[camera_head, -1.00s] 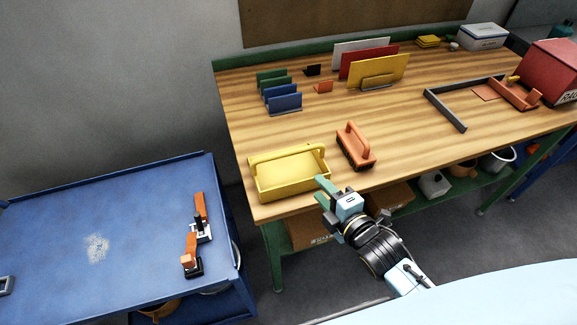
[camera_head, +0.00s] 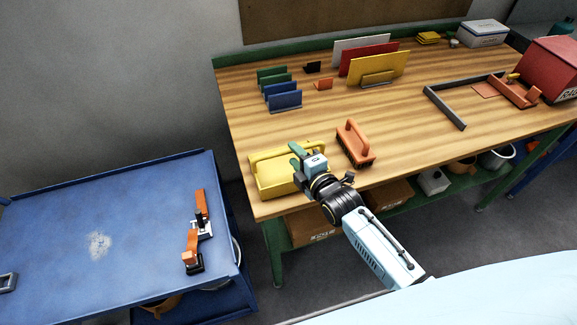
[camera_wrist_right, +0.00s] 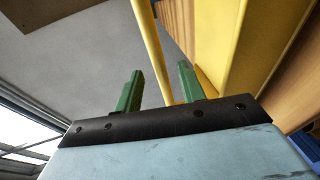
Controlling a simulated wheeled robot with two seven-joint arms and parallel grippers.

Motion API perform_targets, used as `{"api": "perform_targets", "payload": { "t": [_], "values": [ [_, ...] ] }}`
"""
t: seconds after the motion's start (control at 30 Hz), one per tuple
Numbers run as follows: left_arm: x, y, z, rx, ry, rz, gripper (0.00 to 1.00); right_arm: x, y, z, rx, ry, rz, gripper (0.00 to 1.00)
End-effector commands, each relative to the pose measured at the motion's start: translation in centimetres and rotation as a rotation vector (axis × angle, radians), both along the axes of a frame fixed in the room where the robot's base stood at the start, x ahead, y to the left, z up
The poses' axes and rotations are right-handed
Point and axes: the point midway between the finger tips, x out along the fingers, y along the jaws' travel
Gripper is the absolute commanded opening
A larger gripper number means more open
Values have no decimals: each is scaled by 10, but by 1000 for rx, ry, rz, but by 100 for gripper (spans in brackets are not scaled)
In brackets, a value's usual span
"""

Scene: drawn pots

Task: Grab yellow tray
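The yellow tray (camera_head: 268,184) with a raised handle bar stands on the front left corner of the wooden workbench. My right gripper (camera_head: 296,156) is over the tray's right side, at the handle, and covers part of it in the head view. In the right wrist view the green fingers of my right gripper (camera_wrist_right: 160,72) are apart. The yellow handle bar (camera_wrist_right: 152,45) runs down into the gap between them, without a visible grip on it. The tray's yellow wall (camera_wrist_right: 242,50) shows right of the fingers. My left gripper is not in view.
An orange brush-like block (camera_head: 354,145) stands close right of the tray. Blue holders (camera_head: 284,98) and upright yellow (camera_head: 378,70) and red panels (camera_head: 362,58) are further back. A blue table (camera_head: 60,235) with orange clamps (camera_head: 193,240) is at the left. The bench middle is clear.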

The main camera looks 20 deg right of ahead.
Motion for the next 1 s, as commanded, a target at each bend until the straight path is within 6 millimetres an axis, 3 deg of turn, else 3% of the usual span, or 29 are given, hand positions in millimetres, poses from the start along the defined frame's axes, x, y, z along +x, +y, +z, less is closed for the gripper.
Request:
{"api": "perform_targets", "payload": {
  "t": [0.37, 0.67, 1.0],
  "values": [
    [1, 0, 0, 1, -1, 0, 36, 10, 2, -2, 0, 0, 0, 40],
    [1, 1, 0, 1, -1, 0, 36, 10, 2, -3, 0, 1, 0, 0],
    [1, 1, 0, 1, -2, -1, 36, 10, 2, -2, 0, -2, 0, 0]
  ]
}}
